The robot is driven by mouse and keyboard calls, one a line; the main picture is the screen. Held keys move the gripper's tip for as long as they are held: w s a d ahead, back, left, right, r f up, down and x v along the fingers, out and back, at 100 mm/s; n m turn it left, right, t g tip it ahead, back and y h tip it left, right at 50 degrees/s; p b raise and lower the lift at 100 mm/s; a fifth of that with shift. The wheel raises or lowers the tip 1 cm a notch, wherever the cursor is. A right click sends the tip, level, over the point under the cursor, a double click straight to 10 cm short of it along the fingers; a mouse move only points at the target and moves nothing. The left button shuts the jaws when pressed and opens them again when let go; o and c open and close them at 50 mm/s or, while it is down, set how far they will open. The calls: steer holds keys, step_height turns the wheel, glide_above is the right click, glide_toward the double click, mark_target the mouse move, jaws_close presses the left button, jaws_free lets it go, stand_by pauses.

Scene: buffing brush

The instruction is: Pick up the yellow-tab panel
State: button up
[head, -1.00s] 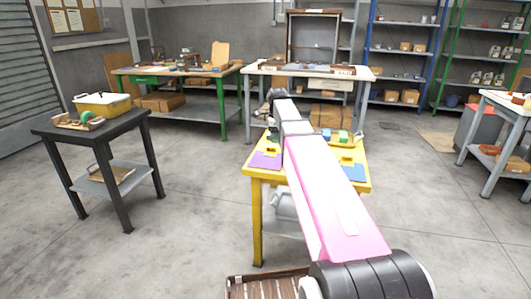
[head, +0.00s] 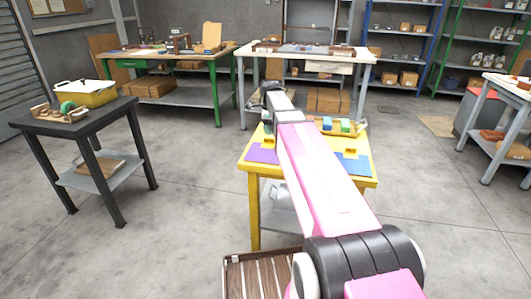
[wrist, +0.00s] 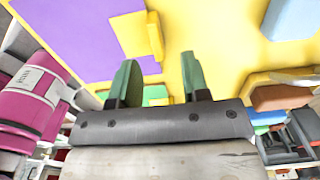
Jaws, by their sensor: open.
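A purple panel (head: 262,155) lies flat on the left front of the yellow table (head: 255,205); it fills the upper left of the wrist view (wrist: 70,40). A raised yellow tab (wrist: 140,36) shows at its right edge. A blue panel (head: 354,168) lies at the table's right front, with a small yellow piece at its back edge. My gripper (wrist: 160,80) is open and empty, its two green fingers apart, with the yellow tab just beyond their tips. The gap between fingertips and tab is hard to judge. My arm hides the middle of the table in the head view.
Colored blocks (head: 337,125) stand at the table's back right. A slatted wooden crate (head: 232,275) is at the bottom of the head view. A dark side table (head: 85,105) stands left, with workbenches and shelves behind. Open floor lies between them.

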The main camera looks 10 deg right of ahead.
mark_target(269, 138)
steer(key=shift+s+a+f, duration=0.15)
steer(key=shift+f, duration=2.5)
jaws_close()
